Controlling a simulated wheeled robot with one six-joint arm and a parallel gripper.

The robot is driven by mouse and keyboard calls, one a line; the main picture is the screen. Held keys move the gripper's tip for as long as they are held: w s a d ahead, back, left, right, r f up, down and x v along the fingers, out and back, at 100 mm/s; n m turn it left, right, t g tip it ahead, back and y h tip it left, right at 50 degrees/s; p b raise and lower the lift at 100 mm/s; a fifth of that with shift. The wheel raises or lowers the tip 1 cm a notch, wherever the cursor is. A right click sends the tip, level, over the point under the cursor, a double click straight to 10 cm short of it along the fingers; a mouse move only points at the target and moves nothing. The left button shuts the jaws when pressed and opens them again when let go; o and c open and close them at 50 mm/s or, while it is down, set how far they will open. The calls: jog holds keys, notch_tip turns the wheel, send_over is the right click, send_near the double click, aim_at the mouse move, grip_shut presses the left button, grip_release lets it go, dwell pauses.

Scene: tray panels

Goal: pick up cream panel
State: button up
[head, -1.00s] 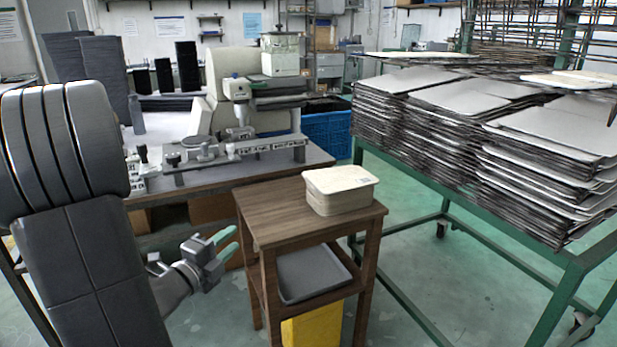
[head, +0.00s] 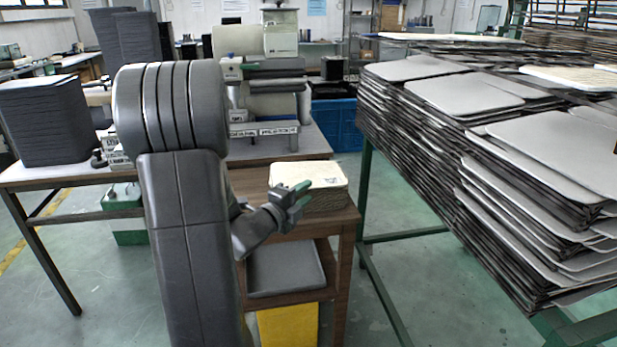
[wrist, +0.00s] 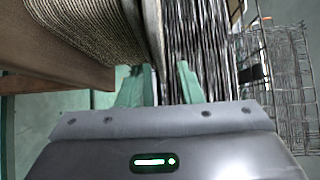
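The cream panels (head: 325,180) lie in a short stack with a pale top on a small wooden stand. My gripper (head: 303,194) is at the left front side of this stack in the head view and covers part of it. In the wrist view my gripper (wrist: 158,76) shows two green fingers with a gap between them. The stack's layered side (wrist: 85,25) fills the upper left, and the pale edge of its end panel (wrist: 151,25) lines up with the gap. I cannot tell whether the fingers touch it. Nothing is clearly held.
The wooden stand (head: 345,222) has a grey tray (head: 285,268) on its lower shelf and a yellow bin (head: 287,325) below. A green-framed rack with tall stacks of grey panels (head: 480,90) stands close on the right. A workbench with a machine (head: 265,85) is behind.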

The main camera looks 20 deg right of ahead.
jog(key=shift+x, duration=0.85)
jog(key=shift+a, duration=0.1)
grip_shut()
